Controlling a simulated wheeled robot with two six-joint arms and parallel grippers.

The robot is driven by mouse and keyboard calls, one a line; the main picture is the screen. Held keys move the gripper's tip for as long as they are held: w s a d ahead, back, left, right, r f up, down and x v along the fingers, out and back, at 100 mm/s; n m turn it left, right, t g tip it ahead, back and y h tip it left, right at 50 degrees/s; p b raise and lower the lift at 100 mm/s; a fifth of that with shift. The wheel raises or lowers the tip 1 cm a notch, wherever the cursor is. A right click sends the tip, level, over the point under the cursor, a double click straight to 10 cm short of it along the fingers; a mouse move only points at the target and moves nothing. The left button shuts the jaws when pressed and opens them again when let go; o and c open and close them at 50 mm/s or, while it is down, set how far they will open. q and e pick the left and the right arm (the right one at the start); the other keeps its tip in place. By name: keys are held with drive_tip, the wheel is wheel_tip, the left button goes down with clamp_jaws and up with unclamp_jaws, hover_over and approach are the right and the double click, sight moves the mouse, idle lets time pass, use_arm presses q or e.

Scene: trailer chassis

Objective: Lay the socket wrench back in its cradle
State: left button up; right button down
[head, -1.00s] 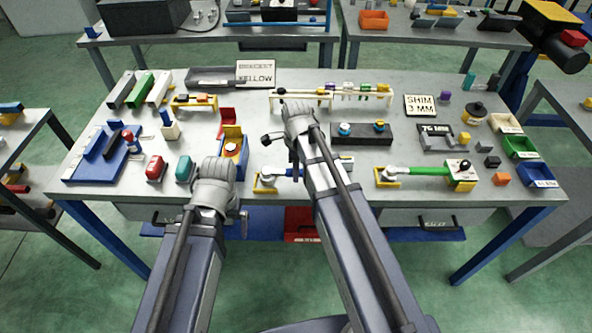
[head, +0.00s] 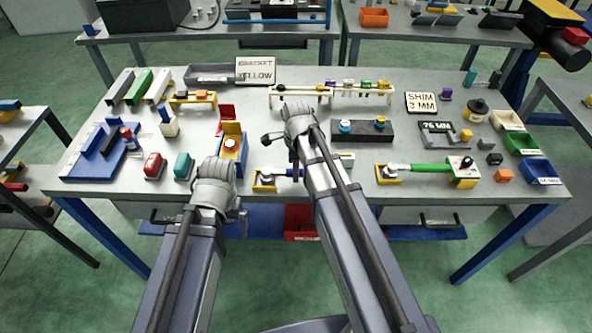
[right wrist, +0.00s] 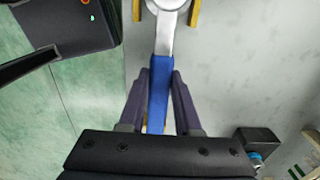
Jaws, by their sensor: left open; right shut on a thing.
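The blue-handled wrench (right wrist: 158,90) has a grey round head and lies between the purple-grey fingers of my right gripper (right wrist: 160,82), which is shut on the handle. In the right wrist view the head is between the yellow sides of a cradle (right wrist: 194,14). The cradle (head: 258,185) also shows in the head view, by the table's front edge, with the wrench head at it. I cannot tell whether the wrench rests fully in it. My right arm hides part of the handle. My left gripper (head: 217,172) is to the left of the cradle, its fingers mostly hidden.
A green-handled wrench (head: 425,169) lies in a similar yellow cradle to the right. Red (head: 154,165) and teal (head: 184,167) blocks stand near my left gripper. The table's front edge is close.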

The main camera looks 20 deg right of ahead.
drive_tip(key=c, duration=0.5)
unclamp_jaws()
drive_tip(key=o, duration=0.5)
drive_tip(key=shift+c, duration=0.2)
drive_tip(key=shift+r, duration=0.1)
drive_tip(key=shift+r+p, duration=3.9)
drive_tip(key=shift+p, duration=0.1)
drive_tip(key=shift+f, duration=0.1)
wheel_tip(320, 180, down, 6)
drive_tip(key=b, duration=0.6)
drive_tip(key=shift+r, duration=0.25)
